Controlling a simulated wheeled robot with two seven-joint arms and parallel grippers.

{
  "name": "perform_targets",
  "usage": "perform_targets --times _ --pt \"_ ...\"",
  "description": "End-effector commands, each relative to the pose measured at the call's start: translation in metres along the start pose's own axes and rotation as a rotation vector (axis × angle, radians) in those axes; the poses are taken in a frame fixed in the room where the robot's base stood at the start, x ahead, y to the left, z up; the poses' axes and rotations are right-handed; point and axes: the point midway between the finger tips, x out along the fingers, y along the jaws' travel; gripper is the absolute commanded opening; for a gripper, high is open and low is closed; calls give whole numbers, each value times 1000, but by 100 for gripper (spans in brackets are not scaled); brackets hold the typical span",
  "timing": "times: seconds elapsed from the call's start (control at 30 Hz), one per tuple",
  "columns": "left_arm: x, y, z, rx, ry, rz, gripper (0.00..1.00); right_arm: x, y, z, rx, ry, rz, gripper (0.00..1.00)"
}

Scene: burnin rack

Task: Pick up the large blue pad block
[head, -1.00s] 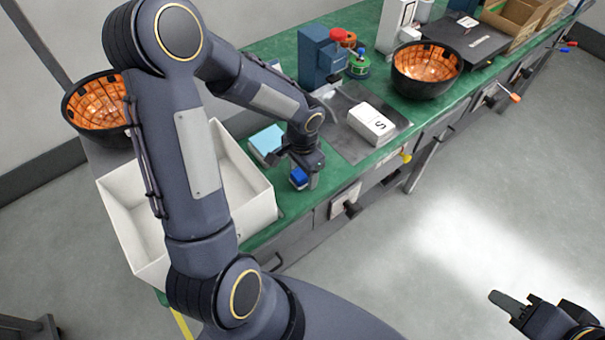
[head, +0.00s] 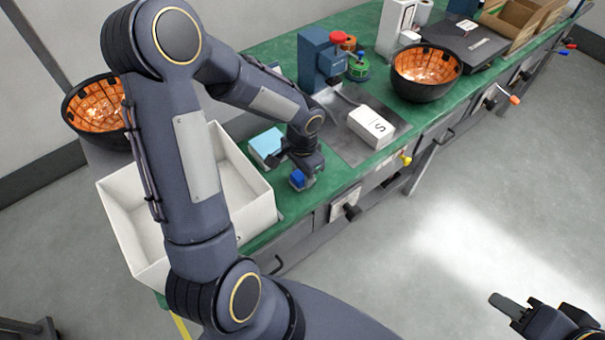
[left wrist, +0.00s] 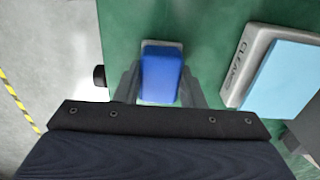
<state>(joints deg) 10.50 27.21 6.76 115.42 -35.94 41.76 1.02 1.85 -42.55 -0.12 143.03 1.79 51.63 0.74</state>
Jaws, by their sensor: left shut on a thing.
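The blue pad block (head: 297,178) is at the front edge of the green bench, and it also shows in the left wrist view (left wrist: 161,74). My left gripper (head: 304,178) points down at the block, and in the left wrist view its two fingers (left wrist: 160,88) stand on either side of the block, shut on it. A pale rim shows around the block's far end; I cannot tell whether the block is lifted off it. My right gripper (head: 512,305) is at the lower right over the floor, away from the bench; its jaw opening is unclear.
A light blue pad in a grey holder marked CLEAN (left wrist: 245,65) lies close beside the left gripper. A white open bin (head: 262,208) stands to the left. A white box marked S (head: 372,126) lies on a grey plate to the right. A black bowl (head: 427,88) stands farther back.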

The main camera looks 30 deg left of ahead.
Motion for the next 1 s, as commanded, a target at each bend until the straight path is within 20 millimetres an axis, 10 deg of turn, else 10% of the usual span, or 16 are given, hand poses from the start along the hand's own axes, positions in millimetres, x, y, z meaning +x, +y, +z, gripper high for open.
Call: perform_targets --times 0.17,0.43,0.7,1.0 --pt "-26 -1 -1 -2 7 -4 13 3 1 2 0 0 0 36" --pt "-89 50 14 4 8 -4 13 6 2 3 0 0 0 36" --pt "-113 110 32 6 4 -2 13 13 6 6 0 0 0 36" --pt "-124 134 40 0 0 -1 13 14 6 7 0 0 0 36"
